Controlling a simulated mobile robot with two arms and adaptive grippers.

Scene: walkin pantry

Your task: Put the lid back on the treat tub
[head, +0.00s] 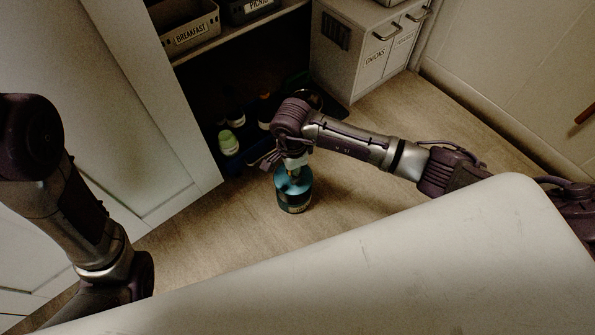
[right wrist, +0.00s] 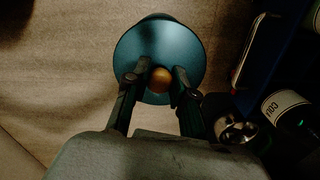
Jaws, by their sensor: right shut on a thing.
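The treat tub (head: 295,204) stands upright on the wooden floor in front of the low cupboard, dark with a label low on its side. Its teal round lid (right wrist: 150,50) has a small wooden knob (right wrist: 161,79). My right gripper (head: 294,171) points down over the tub, its fingers on either side of the knob. In the right wrist view the gripper (right wrist: 157,80) is shut on the knob. The lid is at the tub's top; I cannot tell whether it is fully seated. My left arm shows at the left, but its gripper is not in view.
Bottles, including a pale green one (head: 228,143), stand in the dark cupboard bottom close behind the tub. An open white door (head: 150,90) is at the left, and a cabinet with handles (head: 362,60) at the back right. The floor (head: 375,120) right of the tub is clear.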

